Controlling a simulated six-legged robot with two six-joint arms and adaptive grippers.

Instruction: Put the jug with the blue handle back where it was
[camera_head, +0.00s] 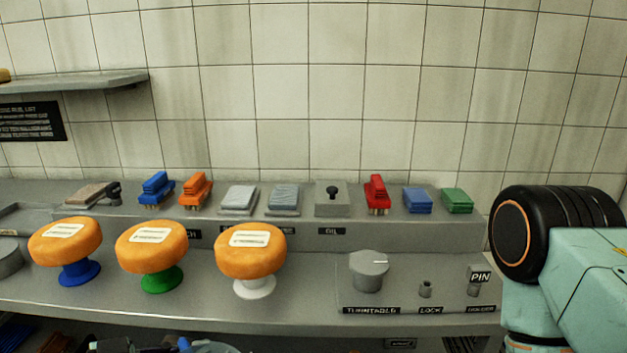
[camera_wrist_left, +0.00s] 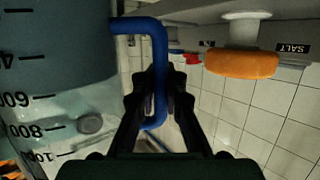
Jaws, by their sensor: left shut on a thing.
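The jug (camera_wrist_left: 60,105) fills the left side of the left wrist view, a see-through vessel with dark measuring marks and a blue-grey upper area in the picture. Its blue handle (camera_wrist_left: 157,45) runs between the black fingers of my left gripper (camera_wrist_left: 160,80), which is shut on it. In the head view only a bluish, clear piece of the jug (camera_head: 208,347) shows at the bottom edge, beside dark parts cut off by the frame. Most of the jug is hidden there. My right gripper is out of view; only my right arm shows at the right.
Three orange cheese wheels stand on a blue (camera_head: 80,273), a green (camera_head: 162,279) and a white stand (camera_head: 254,287) along the grey counter (camera_head: 310,300). Several brushes and blocks line the raised ledge (camera_head: 330,235) behind. A turntable knob (camera_head: 369,270) sits right of the wheels.

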